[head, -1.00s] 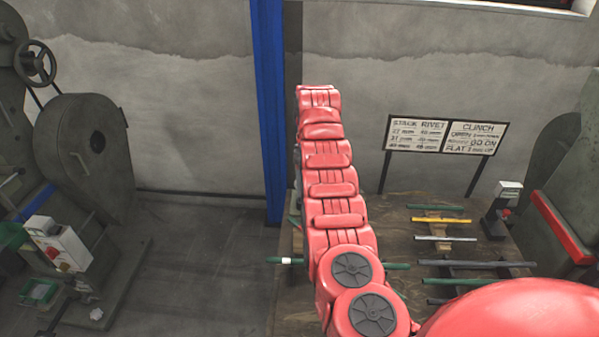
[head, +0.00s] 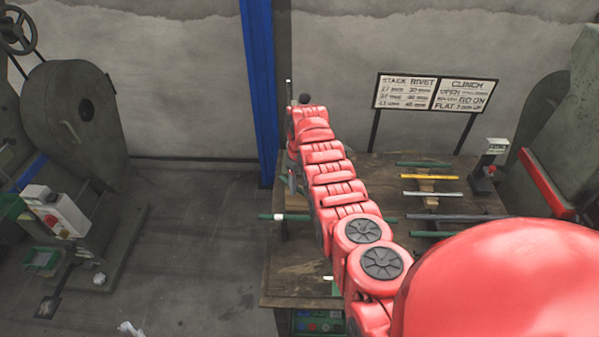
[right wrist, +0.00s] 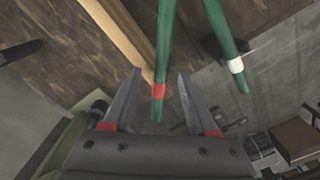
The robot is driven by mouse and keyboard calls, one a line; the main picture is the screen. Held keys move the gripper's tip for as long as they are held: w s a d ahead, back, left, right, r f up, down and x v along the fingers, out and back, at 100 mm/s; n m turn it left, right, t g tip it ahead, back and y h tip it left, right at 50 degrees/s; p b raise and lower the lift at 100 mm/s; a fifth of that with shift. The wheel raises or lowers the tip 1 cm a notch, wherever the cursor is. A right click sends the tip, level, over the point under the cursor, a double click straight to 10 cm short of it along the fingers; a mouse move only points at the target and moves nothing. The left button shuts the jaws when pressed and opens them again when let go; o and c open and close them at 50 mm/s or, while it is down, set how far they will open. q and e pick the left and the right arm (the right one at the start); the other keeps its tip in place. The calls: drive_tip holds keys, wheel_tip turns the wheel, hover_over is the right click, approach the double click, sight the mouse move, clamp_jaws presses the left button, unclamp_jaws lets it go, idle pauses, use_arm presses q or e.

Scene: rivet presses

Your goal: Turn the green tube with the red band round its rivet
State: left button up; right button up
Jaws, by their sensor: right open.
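The green tube with the red band (right wrist: 158,105) shows in the right wrist view, its banded end pointing down the picture. My right gripper (right wrist: 159,74) is open, one finger on each side of this tube in the picture, with visible gaps to both. I cannot tell how deep the tube lies between the fingers. A second green tube, with a white band (right wrist: 236,65), lies just right of the right finger. In the head view my red arm hides most of my right gripper, and I cannot make out the red band. My left gripper is not in view.
A wooden table (head: 290,270) carries a row of tubes, including a yellow one (head: 429,177) and a grey one (head: 432,194). A sign board (head: 435,94) stands behind it. A grey press (head: 75,105) stands left, with free floor between.

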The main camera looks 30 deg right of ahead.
drive_tip(key=shift+s+f, duration=0.1)
drive_tip(key=shift+f, duration=0.35)
clamp_jaws()
